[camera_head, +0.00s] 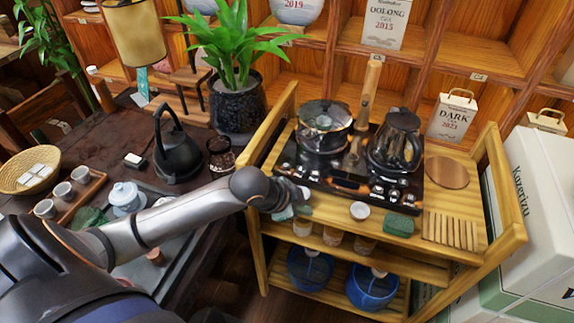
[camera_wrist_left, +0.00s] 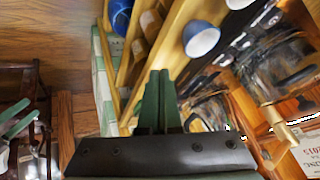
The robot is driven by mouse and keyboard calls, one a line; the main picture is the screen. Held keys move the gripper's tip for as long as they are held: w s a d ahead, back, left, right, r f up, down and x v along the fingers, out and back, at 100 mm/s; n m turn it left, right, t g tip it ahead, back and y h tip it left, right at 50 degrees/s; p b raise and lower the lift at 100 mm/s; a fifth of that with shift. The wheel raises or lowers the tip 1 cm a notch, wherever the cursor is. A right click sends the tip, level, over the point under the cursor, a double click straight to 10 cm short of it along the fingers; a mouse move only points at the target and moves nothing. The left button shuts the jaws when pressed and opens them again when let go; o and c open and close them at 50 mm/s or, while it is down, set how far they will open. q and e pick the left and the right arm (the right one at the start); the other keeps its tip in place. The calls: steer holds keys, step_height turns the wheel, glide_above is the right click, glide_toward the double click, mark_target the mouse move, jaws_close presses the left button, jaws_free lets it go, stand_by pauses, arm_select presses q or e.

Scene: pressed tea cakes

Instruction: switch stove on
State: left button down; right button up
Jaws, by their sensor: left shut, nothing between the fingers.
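The black double stove (camera_head: 333,182) sits on a wooden cart, with left knobs (camera_head: 305,172) and right knobs (camera_head: 395,195) along its front edge. A glass pot (camera_head: 325,128) stands on its left side and a dark glass kettle (camera_head: 397,142) on its right. My left gripper (camera_head: 290,208) is at the stove's front left corner, close to the left knobs; contact cannot be told. In the left wrist view its green fingers (camera_wrist_left: 158,98) are together and empty, with the stove knobs (camera_wrist_left: 236,42) up and to the right. My right gripper is not seen.
Blue bowls (camera_head: 372,290) stand on the lower shelf. A black iron kettle (camera_head: 175,150) is on the dark table to the left.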

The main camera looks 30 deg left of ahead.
arm_select(q)
steer(key=w+a+r, duration=0.4)
steer(key=w+a, duration=0.2)
step_height(320, 180, up, 6)
steer(key=r+t+y, duration=0.1)
steer(key=t, duration=0.1)
glide_above(282, 167)
steer(key=shift+f+m, duration=0.25)
steer(key=shift+m, duration=0.15)
step_height(282, 167, down, 6)
steer(key=b, duration=0.7)
steer(key=shift+r, duration=0.1)
step_height(282, 167, down, 2)
steer(key=shift+f+b, duration=0.15)
steer(key=shift+b, duration=0.8)
steer(key=shift+f, duration=0.4)
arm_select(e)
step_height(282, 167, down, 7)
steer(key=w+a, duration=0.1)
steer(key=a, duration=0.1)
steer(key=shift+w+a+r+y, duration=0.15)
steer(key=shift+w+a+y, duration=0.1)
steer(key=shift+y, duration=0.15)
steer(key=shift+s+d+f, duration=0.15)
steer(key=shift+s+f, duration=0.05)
